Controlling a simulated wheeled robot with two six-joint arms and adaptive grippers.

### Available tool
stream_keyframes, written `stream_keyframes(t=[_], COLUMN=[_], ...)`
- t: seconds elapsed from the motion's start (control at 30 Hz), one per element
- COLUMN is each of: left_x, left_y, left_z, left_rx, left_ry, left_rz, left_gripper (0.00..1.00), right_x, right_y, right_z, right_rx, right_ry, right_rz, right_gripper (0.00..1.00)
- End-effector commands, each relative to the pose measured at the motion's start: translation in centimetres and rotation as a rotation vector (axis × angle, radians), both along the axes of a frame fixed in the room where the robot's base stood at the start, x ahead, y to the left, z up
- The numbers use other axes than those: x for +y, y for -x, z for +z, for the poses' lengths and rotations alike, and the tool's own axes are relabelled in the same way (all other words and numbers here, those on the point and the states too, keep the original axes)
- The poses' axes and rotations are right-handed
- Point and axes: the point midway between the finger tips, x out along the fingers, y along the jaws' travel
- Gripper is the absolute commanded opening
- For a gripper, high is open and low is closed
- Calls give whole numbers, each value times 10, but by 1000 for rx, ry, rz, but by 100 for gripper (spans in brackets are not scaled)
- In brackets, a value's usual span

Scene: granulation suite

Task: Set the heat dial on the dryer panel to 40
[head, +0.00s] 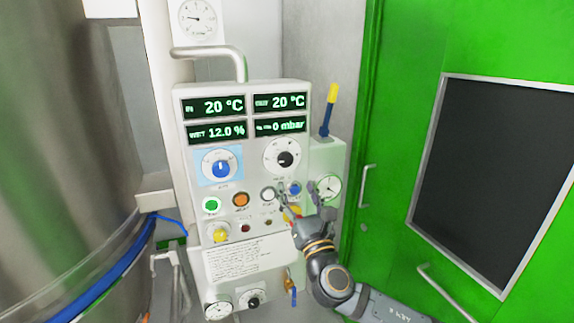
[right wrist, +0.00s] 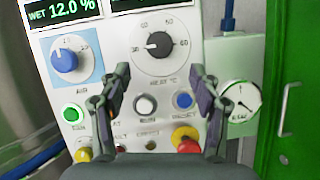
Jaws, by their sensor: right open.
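The dryer panel (head: 250,180) is a pale box with green displays and several knobs. The heat dial (head: 284,158) is a black knob on a round white scale at the upper right of the panel. It also shows in the right wrist view (right wrist: 159,44), where its white mark points left, near the 30. My right gripper (head: 298,190) is in front of the panel, below and slightly right of the dial. In the right wrist view its fingers (right wrist: 160,78) are spread open and empty, with the dial beyond and above them, apart from it. My left gripper is not in view.
A blue air knob (head: 221,168) sits left of the heat dial. Below are a green button (head: 211,204), an orange button (head: 240,199) and a red stop button (right wrist: 187,140) near the gripper. A small gauge (right wrist: 240,100) and the green door (head: 390,120) are at right.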

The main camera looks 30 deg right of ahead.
Motion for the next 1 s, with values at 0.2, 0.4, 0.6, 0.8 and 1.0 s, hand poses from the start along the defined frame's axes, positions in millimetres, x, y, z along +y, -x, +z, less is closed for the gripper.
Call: stream_keyframes(t=[0.2, 0.4, 0.6, 0.8, 1.0], left_x=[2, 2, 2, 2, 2], left_y=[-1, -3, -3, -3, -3], left_z=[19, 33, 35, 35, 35], left_rx=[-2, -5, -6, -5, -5], left_ry=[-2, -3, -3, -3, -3], left_rz=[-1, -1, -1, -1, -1], left_gripper=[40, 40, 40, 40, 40], right_x=[-13, -23, -26, -26, -26], right_y=[-41, -72, -84, -84, -84], right_z=[23, 34, 36, 35, 35], right_rx=[-4, -2, 0, 0, 0], right_ry=[-12, -8, -6, -6, -6], right_rz=[0, -1, 3, 3, 3], right_gripper=[64, 64, 64, 64, 39])
